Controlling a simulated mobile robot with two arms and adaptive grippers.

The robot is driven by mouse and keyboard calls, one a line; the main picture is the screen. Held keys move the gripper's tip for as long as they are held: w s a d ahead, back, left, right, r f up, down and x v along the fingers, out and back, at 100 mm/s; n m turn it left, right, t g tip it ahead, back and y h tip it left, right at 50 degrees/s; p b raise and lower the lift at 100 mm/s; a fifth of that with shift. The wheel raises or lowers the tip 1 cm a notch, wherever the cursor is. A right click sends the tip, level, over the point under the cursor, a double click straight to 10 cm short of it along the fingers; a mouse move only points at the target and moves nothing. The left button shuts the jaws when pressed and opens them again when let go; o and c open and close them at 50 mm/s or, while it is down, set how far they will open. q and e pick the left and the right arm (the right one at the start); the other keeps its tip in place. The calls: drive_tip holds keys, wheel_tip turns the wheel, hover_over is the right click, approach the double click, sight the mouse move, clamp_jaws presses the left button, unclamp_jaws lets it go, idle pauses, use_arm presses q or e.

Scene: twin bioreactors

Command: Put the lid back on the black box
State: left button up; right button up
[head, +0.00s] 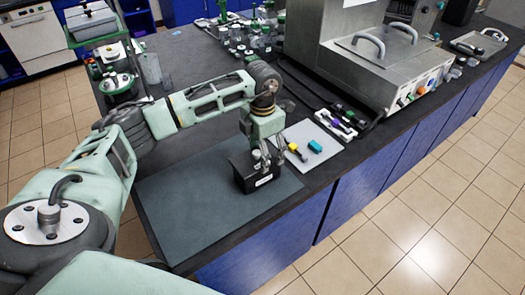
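The black box (247,180) stands on a dark grey mat (185,218) on the counter. It has a small white label on its front side. My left gripper (268,160) points down at the box's top and right edge, and its fingers overlap the box in the picture. The fingers are small here, and I cannot tell if they are open or shut on something. The top of the box is partly hidden, so I cannot make out a separate lid or whether one is on it. My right gripper is not in view.
A large steel machine (385,72) stands behind. Glassware (245,38) fills the back. The mat's front and left are clear, near the counter edge.

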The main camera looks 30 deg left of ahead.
use_arm(q)
drive_tip(key=shift+f+b, duration=0.25)
drive_tip(key=shift+b, duration=0.05)
idle(0.5)
idle(0.4)
drive_tip(key=o, duration=1.2)
drive_tip(key=shift+o, duration=0.5)
drive_tip(key=shift+o, duration=0.9)
drive_tip(key=shift+r, duration=0.1)
drive_tip(key=shift+r+p, duration=2.15)
drive_tip(key=shift+r, duration=1.3)
